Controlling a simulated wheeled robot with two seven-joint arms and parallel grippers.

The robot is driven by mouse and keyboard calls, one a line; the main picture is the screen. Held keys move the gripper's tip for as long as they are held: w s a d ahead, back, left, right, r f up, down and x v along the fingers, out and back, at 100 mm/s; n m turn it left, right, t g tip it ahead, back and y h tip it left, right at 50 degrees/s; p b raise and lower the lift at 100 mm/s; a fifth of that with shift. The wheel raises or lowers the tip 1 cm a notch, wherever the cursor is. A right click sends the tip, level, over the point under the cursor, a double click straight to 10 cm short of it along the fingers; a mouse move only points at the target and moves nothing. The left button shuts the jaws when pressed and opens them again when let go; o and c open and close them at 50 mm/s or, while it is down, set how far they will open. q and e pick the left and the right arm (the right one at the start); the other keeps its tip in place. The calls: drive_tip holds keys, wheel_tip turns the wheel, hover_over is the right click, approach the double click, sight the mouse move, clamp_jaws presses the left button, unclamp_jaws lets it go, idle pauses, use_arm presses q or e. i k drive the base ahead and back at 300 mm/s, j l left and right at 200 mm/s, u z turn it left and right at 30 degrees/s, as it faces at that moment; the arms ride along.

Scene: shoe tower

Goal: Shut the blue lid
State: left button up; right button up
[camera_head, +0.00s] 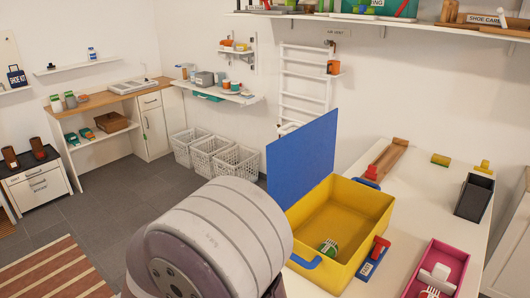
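The blue lid (302,157) stands upright, open, along the left edge of a yellow box (375,192) on a white table. The box is open at the top, with blue handles at its near-left and far sides. Inside it, near the front, lies a small green and white item (328,246). A large rounded grey-white link of my own arm fills the lower middle and hides the table's near-left part and part of the box's left side. Neither gripper shows in this view.
Right of the box are a blue and red tool (373,258), a pink tray (462,257) with white items and a dark open bin (474,197). A wooden piece (388,160) lies behind the box. White shelves (400,22) hang above. Bare table lies between box and bin.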

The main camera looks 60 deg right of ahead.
sight(296, 162)
drive_tip(key=i+z, duration=0.35)
drive_tip(key=i+j+z, duration=0.1)
drive_tip(key=i+z, duration=0.2)
drive_tip(key=i, duration=0.2)
drive_tip(key=i+j+z, duration=0.2)
drive_tip(key=i+z, duration=0.3)
drive_tip(key=z, duration=0.25)
drive_tip(key=i+l+z, duration=0.1)
drive_tip(key=z, duration=0.35)
drive_tip(key=i+j+z, duration=0.1)
drive_tip(key=i+z, duration=0.15)
drive_tip(key=z, duration=0.15)
drive_tip(key=i+j+z, duration=0.1)
drive_tip(key=z, duration=0.3)
drive_tip(key=i+j+z, duration=0.15)
drive_tip(key=z, duration=0.3)
drive_tip(key=i+j+z, duration=0.2)
drive_tip(key=z, duration=0.2)
drive_tip(key=i+j+z, duration=0.2)
drive_tip(key=k, duration=0.1)
